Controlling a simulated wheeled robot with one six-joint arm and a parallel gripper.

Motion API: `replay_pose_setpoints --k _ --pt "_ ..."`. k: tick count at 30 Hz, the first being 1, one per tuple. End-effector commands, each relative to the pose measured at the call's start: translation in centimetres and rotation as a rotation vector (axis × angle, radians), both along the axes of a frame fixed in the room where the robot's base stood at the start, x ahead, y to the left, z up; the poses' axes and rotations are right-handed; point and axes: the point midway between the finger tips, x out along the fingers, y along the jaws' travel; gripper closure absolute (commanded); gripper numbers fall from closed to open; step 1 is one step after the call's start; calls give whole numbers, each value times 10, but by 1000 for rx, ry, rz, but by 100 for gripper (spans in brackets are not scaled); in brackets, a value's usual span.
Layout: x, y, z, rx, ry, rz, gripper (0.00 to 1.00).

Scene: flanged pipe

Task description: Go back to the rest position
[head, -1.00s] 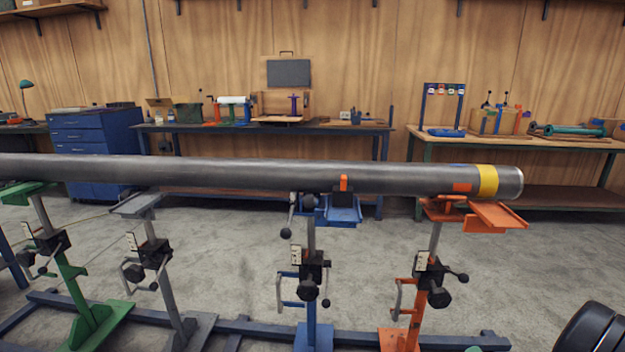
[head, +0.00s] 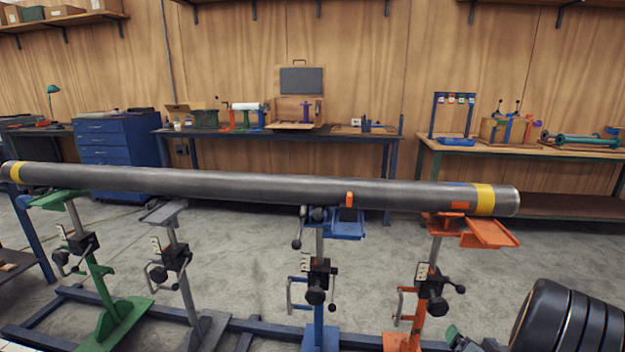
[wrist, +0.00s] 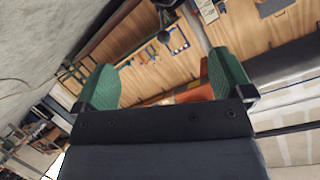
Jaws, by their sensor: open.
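A long grey pipe (head: 240,189) with a yellow band near each end lies level across several stands in the head view. The green stand (head: 88,250) is at the left end, with a grey stand (head: 175,257) beside it. The blue stand (head: 319,270) is right of the middle and the orange stand (head: 433,270) is near the right end. In the wrist view my gripper (wrist: 162,85) has its two green fingers wide apart, with nothing between them. Part of my arm shows at the lower right of the head view.
A workbench (head: 280,132) with tools stands along the wooden wall, next to a blue drawer cabinet (head: 113,150). Another bench (head: 530,151) is at the right. A dark blue floor rail (head: 255,326) runs under the stands. Bare concrete floor lies between stands and benches.

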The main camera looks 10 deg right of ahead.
Motion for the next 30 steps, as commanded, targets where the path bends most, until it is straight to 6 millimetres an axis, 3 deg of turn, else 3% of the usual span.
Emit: replay_pose_setpoints --k 1,5,7,11,15,21,24,30 --pt "11 9 32 -42 50 17 2" --pt "31 38 93 -144 228 45 2" --pt "38 63 130 -187 334 71 2" --pt "35 119 193 -228 514 152 2" --pt "14 184 248 -225 677 297 2" --pt "-30 257 301 -205 837 527 2" --pt "-47 278 315 -196 884 613 2" --pt "-65 297 325 -190 929 698 2"
